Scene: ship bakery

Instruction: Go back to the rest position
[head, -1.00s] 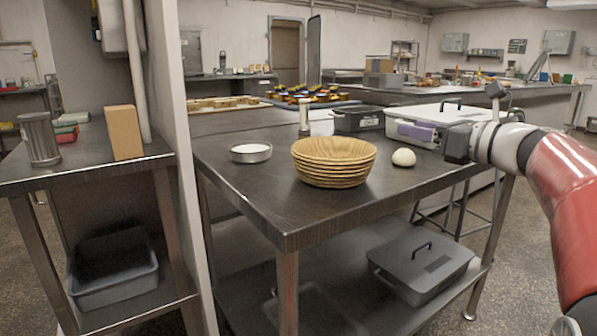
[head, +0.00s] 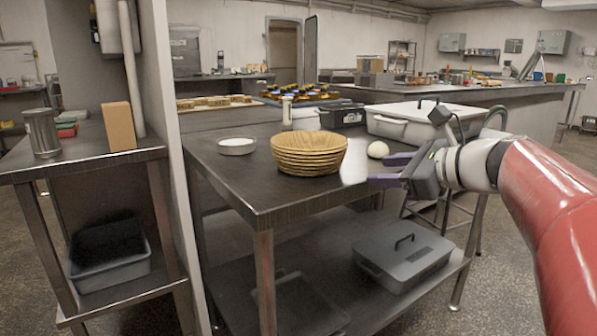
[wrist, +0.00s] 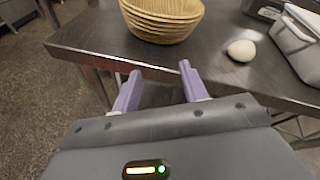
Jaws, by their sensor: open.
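My gripper (head: 384,170) is open and empty, with its purple fingers apart and pointing left, off the right front side of the dark metal table (head: 240,187). In the wrist view my gripper (wrist: 157,88) shows both fingers spread over the table's edge, with nothing between them. A white dough ball (head: 378,150) lies on the table just beyond the fingers; it also shows in the wrist view (wrist: 241,50). A stack of wicker baskets (head: 309,152) stands to its left, and shows at the top of the wrist view (wrist: 160,20).
A shallow round dish of white stuff (head: 237,146) sits left of the baskets. A white lidded box (head: 400,130) stands behind my gripper. A grey lidded bin (head: 402,262) is on the lower shelf. Open floor (head: 510,295) lies at the lower right.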

